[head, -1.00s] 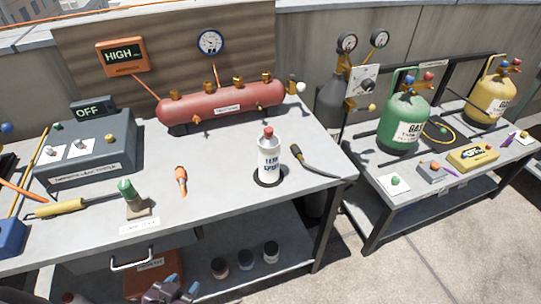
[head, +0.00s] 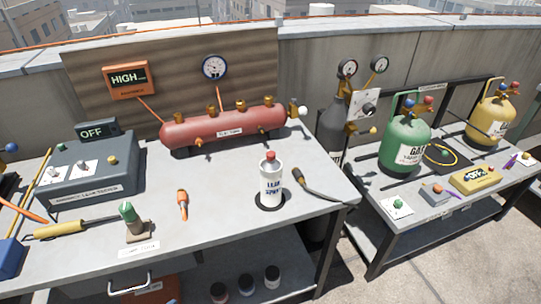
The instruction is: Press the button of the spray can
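The spray can (head: 270,186) stands upright on the grey workbench (head: 215,215), toward its right side. It is white with dark lettering on its front. Its red button (head: 269,155) is on top and nothing covers it. The can stands on a dark round patch on the bench top. Neither of my grippers shows in the head view.
A red cylinder manifold (head: 223,126) lies behind the can. An orange-handled tool (head: 182,204) and a green-topped item (head: 130,219) are left. Green (head: 403,147) and yellow (head: 490,116) tanks stand on the right table.

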